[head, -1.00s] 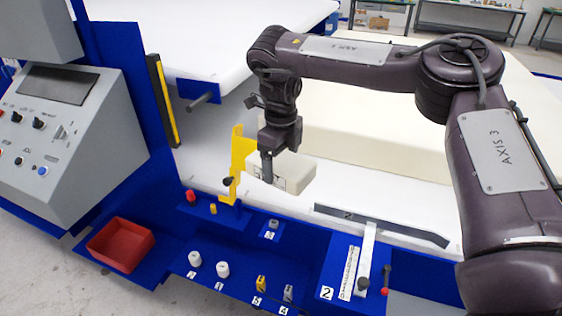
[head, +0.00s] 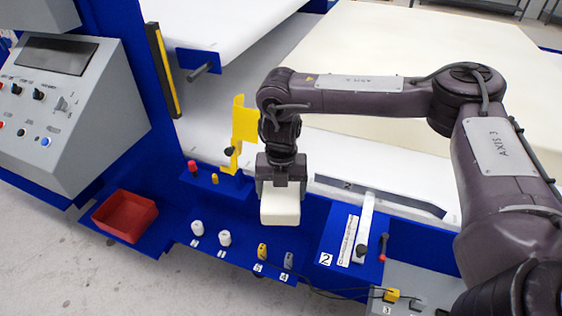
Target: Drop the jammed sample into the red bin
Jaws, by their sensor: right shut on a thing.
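The sample is a cream foam block (head: 280,207). My right gripper (head: 281,185) is shut on it and points down, holding it over the blue front ledge. The block hides part of the ledge beneath it. The red bin (head: 125,215) is an open tray on the blue ledge at the lower left, apart from the block and to its left. The bin looks empty. My left gripper is not in view.
A yellow guard (head: 244,132) rises behind. A grey control console (head: 65,105) stands at the left. A large foam slab (head: 400,60) lies behind my arm.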

